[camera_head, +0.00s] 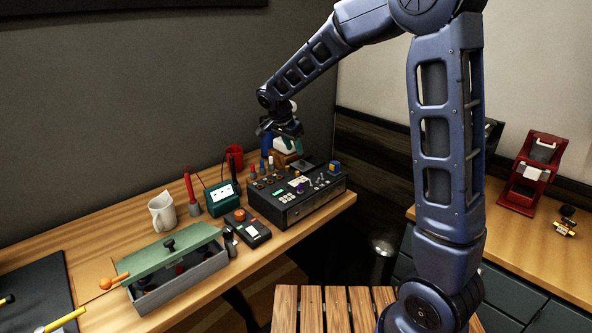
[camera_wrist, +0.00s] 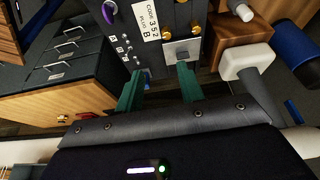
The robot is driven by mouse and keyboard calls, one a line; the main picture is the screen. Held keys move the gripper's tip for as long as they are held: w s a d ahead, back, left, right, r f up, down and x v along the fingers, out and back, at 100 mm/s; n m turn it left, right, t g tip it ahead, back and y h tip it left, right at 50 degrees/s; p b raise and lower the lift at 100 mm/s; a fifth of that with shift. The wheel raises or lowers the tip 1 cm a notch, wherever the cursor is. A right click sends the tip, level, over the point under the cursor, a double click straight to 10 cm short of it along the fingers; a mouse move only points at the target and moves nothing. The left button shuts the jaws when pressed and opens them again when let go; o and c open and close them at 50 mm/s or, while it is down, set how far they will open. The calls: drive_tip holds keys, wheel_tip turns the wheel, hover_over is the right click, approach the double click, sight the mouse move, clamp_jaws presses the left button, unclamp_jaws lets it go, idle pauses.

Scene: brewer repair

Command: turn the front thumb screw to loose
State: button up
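The black panelled unit (camera_head: 300,206) stands near the right end of the wooden bench, with knobs, keys and small coloured parts on top. In the wrist view, its dark panel (camera_wrist: 155,52) carries a label reading "CODE 352 PLUG B". Brass-coloured round heads (camera_wrist: 167,31) sit near a grey square plate (camera_wrist: 182,51); I cannot tell which is the front thumb screw. My gripper (camera_wrist: 159,84) is open, its two green fingers apart with nothing seen between them. The fingertips are close to the panel edge by the plate; contact cannot be told. In the head view my gripper (camera_head: 290,145) hangs above the unit's back.
A wooden block (camera_wrist: 240,38) and a white piece (camera_wrist: 247,60) lie close right of my fingers.

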sight(297, 171)
drive_tip(key=x, duration=0.3)
drive_tip(key=a+x, duration=0.1)
drive_tip(key=x, duration=0.3)
drive_tip(key=a+x, duration=0.1)
drive_tip(key=x, duration=0.3)
drive_tip(key=shift+w+f, duration=0.1)
drive_tip(key=shift+f, duration=0.4)
drive_tip(key=shift+c, duration=0.5)
clamp_jaws()
